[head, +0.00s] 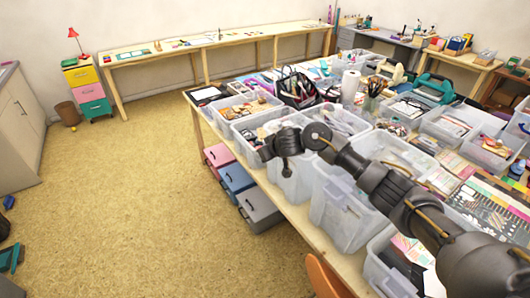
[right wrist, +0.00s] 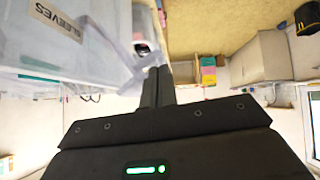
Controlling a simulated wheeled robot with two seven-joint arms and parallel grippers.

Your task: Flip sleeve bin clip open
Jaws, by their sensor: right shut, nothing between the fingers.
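The sleeve bin (right wrist: 30,55) is a translucent plastic bin at the upper left of the right wrist view. Its label reads "SLEEVES". A clear flap or clip-like part (right wrist: 105,45) shows along its side, but I cannot tell whether it is open or shut. My right gripper (right wrist: 157,72) is shut and empty, with its dark fingers close together just right of the bin's side. In the head view my right gripper (head: 264,150) is over the front row of clear bins. Which of these is the sleeve bin I cannot tell. My left gripper is not in view.
Several clear bins (head: 338,205) line the near edge of the long table, partly behind my right arm. Pink, blue and grey boxes (head: 262,212) stand on the floor below. The floor (head: 130,200) to the left is mostly clear. An orange chair back (head: 325,277) stands at the bottom.

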